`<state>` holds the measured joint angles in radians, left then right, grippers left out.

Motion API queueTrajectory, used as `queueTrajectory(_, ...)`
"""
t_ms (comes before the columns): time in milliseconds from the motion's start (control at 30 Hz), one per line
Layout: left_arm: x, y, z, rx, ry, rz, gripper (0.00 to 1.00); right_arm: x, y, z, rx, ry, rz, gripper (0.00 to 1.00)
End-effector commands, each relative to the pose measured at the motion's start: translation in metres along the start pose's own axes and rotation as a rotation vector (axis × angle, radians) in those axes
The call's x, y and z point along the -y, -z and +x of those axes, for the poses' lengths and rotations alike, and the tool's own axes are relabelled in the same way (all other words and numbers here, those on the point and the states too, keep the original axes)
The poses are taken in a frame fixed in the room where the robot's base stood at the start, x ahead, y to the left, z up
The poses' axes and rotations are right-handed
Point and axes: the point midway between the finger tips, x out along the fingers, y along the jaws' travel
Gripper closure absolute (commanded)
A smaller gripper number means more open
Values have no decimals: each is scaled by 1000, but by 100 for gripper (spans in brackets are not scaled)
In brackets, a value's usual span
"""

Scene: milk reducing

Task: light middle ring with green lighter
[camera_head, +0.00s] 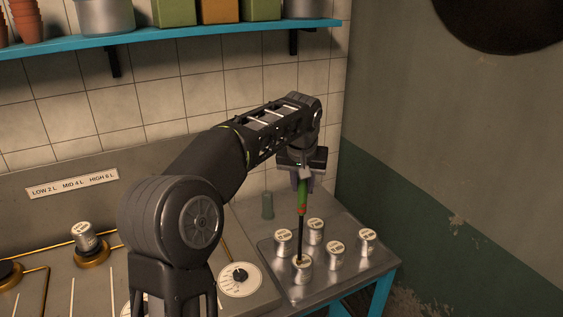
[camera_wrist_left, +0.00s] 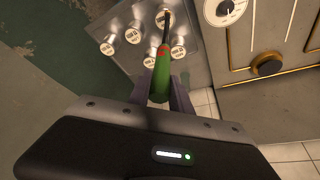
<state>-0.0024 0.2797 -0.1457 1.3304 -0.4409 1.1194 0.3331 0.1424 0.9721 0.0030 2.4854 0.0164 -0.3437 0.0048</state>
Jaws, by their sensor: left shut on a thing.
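My left gripper (camera_head: 304,171) is shut on the green lighter (camera_head: 302,194), high over the metal tray at the right. The lighter points down, and its long dark rod ends at or just above a small labelled canister (camera_head: 302,270); I cannot tell if they touch. In the left wrist view the lighter (camera_wrist_left: 161,76) sits between the fingers, with a red mark on its body. At the left of the stove, a brass burner ring (camera_head: 91,256) carries a small canister (camera_head: 84,236). Another ring (camera_head: 8,276) is cut by the picture edge. I see no flame. My right gripper is out of view.
Several labelled canisters, such as one (camera_head: 367,241) at the right, stand on the tray (camera_head: 345,277). A white dial (camera_head: 240,279) is on the stove. A small green cylinder (camera_head: 267,206) stands near the wall. A blue shelf (camera_head: 190,36) with pots hangs above.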

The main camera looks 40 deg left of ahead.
Motion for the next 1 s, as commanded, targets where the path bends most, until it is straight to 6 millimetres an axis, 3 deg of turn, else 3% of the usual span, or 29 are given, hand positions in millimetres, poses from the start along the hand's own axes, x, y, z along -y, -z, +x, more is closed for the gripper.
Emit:
queueTrajectory(300, -116, -99, 61, -3, -111, 262, 100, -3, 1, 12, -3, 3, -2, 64)
queueTrajectory(400, -142, -127, 80, -4, -140, 325, 100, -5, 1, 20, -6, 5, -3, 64)
queueTrajectory(600, -165, -152, 98, -5, -166, 380, 100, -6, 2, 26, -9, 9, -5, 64)
queueTrajectory(1000, -166, -153, 98, -5, -168, 383, 100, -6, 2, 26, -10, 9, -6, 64)
